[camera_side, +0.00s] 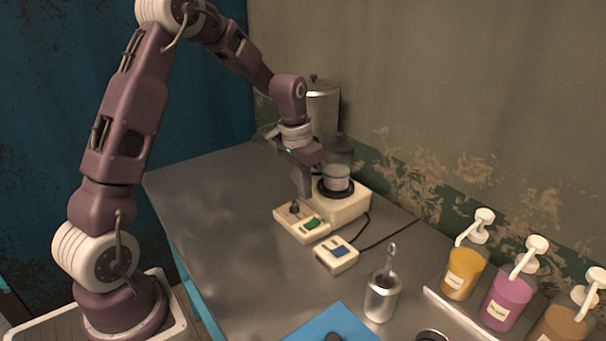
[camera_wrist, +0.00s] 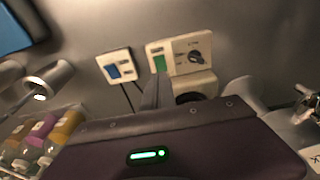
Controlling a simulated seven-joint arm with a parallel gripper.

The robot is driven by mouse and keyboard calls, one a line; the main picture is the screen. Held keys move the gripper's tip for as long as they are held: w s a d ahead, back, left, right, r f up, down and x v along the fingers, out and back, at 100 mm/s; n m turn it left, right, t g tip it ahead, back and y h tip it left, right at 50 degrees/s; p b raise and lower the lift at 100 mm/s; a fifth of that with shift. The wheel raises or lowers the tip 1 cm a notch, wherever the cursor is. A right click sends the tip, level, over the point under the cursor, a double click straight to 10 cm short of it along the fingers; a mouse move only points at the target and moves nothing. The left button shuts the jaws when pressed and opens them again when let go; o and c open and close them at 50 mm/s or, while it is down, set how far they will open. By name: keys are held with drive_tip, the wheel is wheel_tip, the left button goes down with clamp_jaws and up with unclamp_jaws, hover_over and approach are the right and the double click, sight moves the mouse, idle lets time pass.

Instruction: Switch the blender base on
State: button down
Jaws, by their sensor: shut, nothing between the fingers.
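A cream base (camera_side: 348,207) with a black ring on top stands on the counter, a pale container (camera_side: 336,178) on it. In front of it is a cream control box with a dark knob (camera_side: 294,208) and a green switch (camera_side: 311,223). A separate cream box carries a blue switch (camera_side: 338,251). In the wrist view, the green switch (camera_wrist: 159,63) and blue switch (camera_wrist: 114,71) both show. My gripper (camera_side: 305,195) is shut and empty, pointing down above the control box near the cream base. Its fingers (camera_wrist: 155,88) appear just below the green switch in the wrist view. I cannot tell whether they touch anything.
A metal cup with a utensil (camera_side: 382,298) stands at the front. Pump bottles (camera_side: 507,298) line the right, and a blue board (camera_side: 330,325) lies at the front edge. A dark cord (camera_side: 385,238) runs behind the blue-switch box. The counter's left side (camera_side: 210,205) is clear.

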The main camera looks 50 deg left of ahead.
sight(315, 221)
drive_tip(key=r, duration=0.5)
drive_tip(key=shift+s, duration=0.35)
drive_tip(key=w+f, duration=0.1)
drive_tip(key=f, duration=0.3)
drive_tip(key=w+f, duration=0.1)
drive_tip(key=f, duration=0.4)
drive_tip(key=w+f, duration=0.1)
drive_tip(key=f, duration=0.3)
drive_tip(key=shift+w+f, duration=0.25)
drive_tip(key=shift+w, duration=0.05)
drive_tip(key=shift+f, duration=0.1)
